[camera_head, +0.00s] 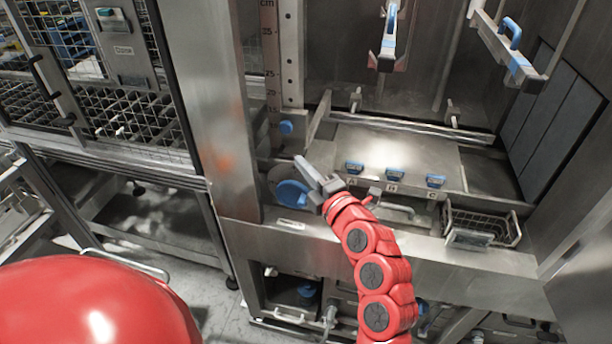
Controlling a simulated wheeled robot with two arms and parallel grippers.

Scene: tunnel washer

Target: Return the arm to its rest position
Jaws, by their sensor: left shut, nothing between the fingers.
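My red arm reaches up from the bottom edge, right of centre, into the front of the steel washer bay. Its left gripper (309,171) is shut and empty, pointing up and to the left. In the picture it lies just above a blue round knob (292,194) on the bay's left side; I cannot tell whether they touch. My right gripper is not in view.
Several blue-handled pieces (394,171) line the steel shelf beside the arm. A wire basket (483,226) sits to its right. Blue-handled bars (387,42) hang above. A steel post (207,110) and a mesh-fronted cabinet (105,80) stand left. Some floor (213,305) is clear below.

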